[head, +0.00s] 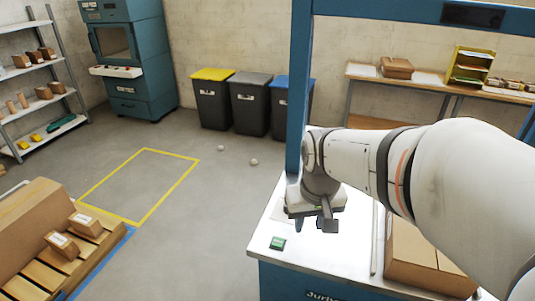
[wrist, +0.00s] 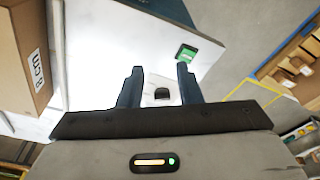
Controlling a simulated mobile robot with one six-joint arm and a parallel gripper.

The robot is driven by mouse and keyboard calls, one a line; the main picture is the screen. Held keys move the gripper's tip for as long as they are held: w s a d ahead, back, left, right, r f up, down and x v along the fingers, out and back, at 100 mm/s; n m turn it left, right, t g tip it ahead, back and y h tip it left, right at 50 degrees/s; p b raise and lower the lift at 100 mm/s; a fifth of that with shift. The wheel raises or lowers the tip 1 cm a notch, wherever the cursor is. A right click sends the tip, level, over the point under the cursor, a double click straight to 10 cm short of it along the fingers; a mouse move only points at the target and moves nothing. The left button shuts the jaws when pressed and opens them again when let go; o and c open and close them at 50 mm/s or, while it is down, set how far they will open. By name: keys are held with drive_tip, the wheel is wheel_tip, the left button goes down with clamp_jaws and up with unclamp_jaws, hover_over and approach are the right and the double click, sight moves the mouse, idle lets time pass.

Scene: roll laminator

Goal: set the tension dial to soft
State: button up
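A small black knob (wrist: 162,93), possibly the tension dial, stands on the white top of the blue-framed machine. In the wrist view it shows between the two fingers of my gripper (wrist: 160,72), with a gap on each side. My gripper is open and points down over the white top (wrist: 100,45). I cannot tell how far the fingertips are above the knob, and no dial setting is readable. In the head view my gripper (head: 328,222) hangs over the machine top (head: 320,255), and I cannot make out the knob there.
A green switch or label (head: 278,243) sits near the machine's front left corner. A cardboard box (head: 425,255) stands on its right side. A blue post (head: 299,90) rises close behind my gripper. Boxes on a pallet (head: 70,245) are at the left, with open floor between.

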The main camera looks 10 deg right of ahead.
drive_tip(key=o, duration=0.4)
drive_tip(key=shift+g, duration=0.4)
drive_tip(key=w+p, duration=0.2)
drive_tip(key=w, duration=0.7)
drive_tip(key=shift+w+d+r, duration=0.1)
drive_tip(key=shift+w, duration=0.25)
drive_tip(key=shift+o, duration=1.1)
drive_tip(key=shift+g, duration=0.5)
drive_tip(key=w+f+p, duration=0.1)
drive_tip(key=w, duration=0.2)
drive_tip(key=w+f+p, duration=0.1)
drive_tip(key=w+f, duration=0.1)
drive_tip(key=w, duration=0.1)
drive_tip(key=w+f+p, duration=0.1)
drive_tip(key=w, duration=0.2)
drive_tip(key=shift+w+d+f, duration=0.15)
drive_tip(key=shift+w+f, duration=0.05)
drive_tip(key=f, duration=0.5)
drive_tip(key=f+p, duration=0.1)
drive_tip(key=f, duration=0.2)
drive_tip(key=shift+w+f, duration=0.15)
drive_tip(key=shift+w, duration=0.1)
drive_tip(key=c, duration=1)
